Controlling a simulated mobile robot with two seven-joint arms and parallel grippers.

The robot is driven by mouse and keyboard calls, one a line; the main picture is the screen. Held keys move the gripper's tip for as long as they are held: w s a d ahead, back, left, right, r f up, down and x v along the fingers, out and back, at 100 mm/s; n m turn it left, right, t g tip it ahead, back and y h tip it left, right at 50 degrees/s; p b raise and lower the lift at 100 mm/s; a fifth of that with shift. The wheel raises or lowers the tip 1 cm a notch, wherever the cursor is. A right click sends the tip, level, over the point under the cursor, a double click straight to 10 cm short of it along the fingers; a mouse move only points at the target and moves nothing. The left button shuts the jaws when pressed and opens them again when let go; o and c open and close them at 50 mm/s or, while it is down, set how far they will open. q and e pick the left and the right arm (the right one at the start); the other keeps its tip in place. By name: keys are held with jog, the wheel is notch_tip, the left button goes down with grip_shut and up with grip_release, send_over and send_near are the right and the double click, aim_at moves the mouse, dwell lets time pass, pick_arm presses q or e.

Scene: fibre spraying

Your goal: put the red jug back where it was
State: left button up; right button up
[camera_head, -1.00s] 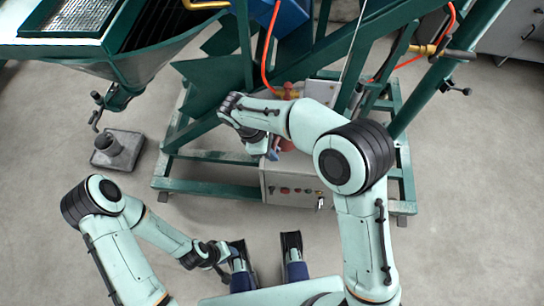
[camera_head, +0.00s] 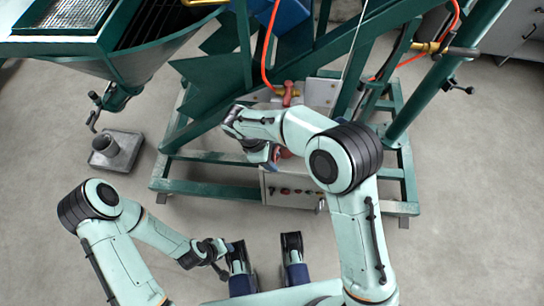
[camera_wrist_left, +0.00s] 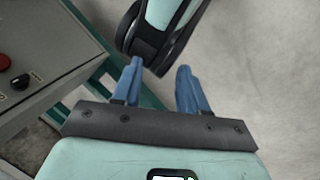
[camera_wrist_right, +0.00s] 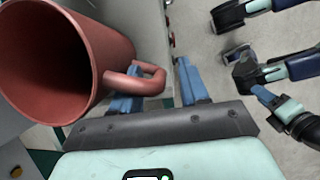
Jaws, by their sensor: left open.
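The red jug (camera_wrist_right: 60,60) fills the upper left of the right wrist view, its open mouth facing the camera. Its handle (camera_wrist_right: 148,80) reaches into the space at the fingers of my right gripper (camera_wrist_right: 157,92). The blue fingers are apart, and one is partly hidden by the handle; I cannot tell if they touch it. In the head view, my right gripper (camera_head: 271,156) is above the control box, and a red patch (camera_head: 284,153) beside it seems to be the jug, mostly hidden. My left gripper (camera_wrist_left: 158,90) is open and empty, low at the front.
A hopper (camera_head: 140,62) is at the upper left, with a grey stand (camera_head: 116,150) on the floor beneath. An orange hose (camera_head: 265,62) hangs at the back.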

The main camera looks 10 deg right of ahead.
pick_arm(q)
jog(key=shift+g+h, duration=0.3)
jog(key=shift+g, duration=0.4)
jog(key=s+r+p, duration=0.1)
jog(key=s+d+r, duration=0.1)
jog(key=s+r+p, duration=0.1)
jog(key=shift+s+d+r+p, duration=0.1)
jog(key=shift+s+d+p, duration=0.2)
jog(key=shift+p, duration=0.05)
pick_arm(e)
jog(key=v, duration=1.2)
jog(key=shift+r, duration=0.2)
jog(key=shift+s, duration=0.1)
